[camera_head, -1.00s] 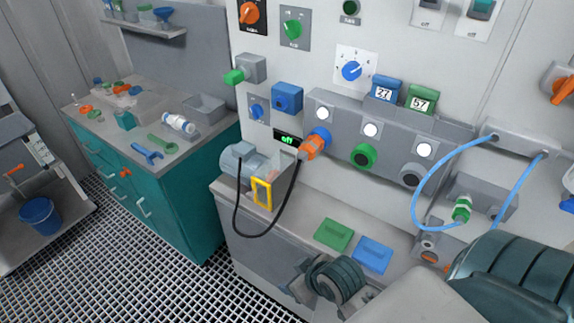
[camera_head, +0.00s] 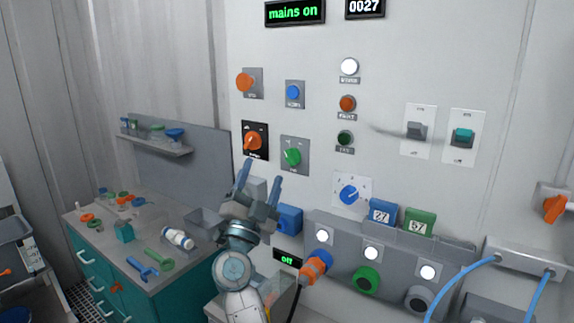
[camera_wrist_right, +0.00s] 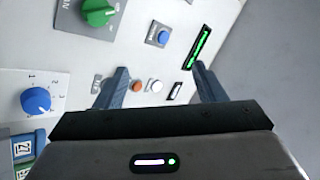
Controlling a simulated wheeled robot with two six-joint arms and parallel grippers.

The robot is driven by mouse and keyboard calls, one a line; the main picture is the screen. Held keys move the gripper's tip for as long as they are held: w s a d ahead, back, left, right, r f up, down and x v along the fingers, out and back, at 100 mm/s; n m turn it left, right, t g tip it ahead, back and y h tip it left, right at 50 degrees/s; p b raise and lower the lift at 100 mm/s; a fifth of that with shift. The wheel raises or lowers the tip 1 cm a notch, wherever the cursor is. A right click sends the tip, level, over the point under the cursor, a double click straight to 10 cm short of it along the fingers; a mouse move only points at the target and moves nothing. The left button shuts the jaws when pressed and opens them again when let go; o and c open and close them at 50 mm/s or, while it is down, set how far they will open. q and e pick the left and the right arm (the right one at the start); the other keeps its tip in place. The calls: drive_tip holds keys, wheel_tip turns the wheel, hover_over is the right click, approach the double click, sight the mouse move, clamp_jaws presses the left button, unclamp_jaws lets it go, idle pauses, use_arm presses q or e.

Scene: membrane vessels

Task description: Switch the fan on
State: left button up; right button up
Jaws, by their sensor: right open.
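The green rotary knob (camera_head: 292,156) sits on a grey plate on the wall panel; its small label appears to read FAN. It also shows at the top left of the right wrist view (camera_wrist_right: 97,12). An orange rotary knob (camera_head: 252,140) on a black plate is just to its left. My right gripper (camera_head: 262,169) is raised in front of the panel, below and left of the green knob. Its two fingers are apart and empty; the gap also shows in the wrist view (camera_wrist_right: 160,70). My left gripper is not in view.
A blue dial (camera_head: 348,195), a blue box (camera_head: 289,219) and a grey ledge of round buttons (camera_head: 330,224) are right of my gripper. An orange plug (camera_head: 316,266) with a black cable protrudes below. Two rocker switches (camera_head: 417,131) (camera_head: 463,137) are farther right. A "mains on" display (camera_head: 295,12) is lit green.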

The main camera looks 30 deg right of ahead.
sight(288, 159)
drive_tip(key=w+d+m+g+y+p, duration=0.1)
drive_tip(key=w+d+g, duration=0.1)
drive_tip(key=d+g, duration=0.1)
drive_tip(key=w+d+m+g+y+p, duration=0.1)
drive_tip(key=w+d+m+g+p, duration=0.1)
drive_tip(key=w+d+g, duration=0.1)
drive_tip(key=w+d+m+g+y+p, duration=0.1)
drive_tip(key=w+d+m+g, duration=0.1)
drive_tip(key=d+g, duration=0.1)
drive_tip(key=shift+w+d+y, duration=0.3)
drive_tip(key=shift+d+y, duration=0.1)
drive_tip(key=shift+d, duration=0.5)
drive_tip(key=shift+w+d+f+p, duration=0.15)
drive_tip(key=shift+w+d+p, duration=0.15)
drive_tip(key=shift+d, duration=0.25)
drive_tip(key=c, duration=1)
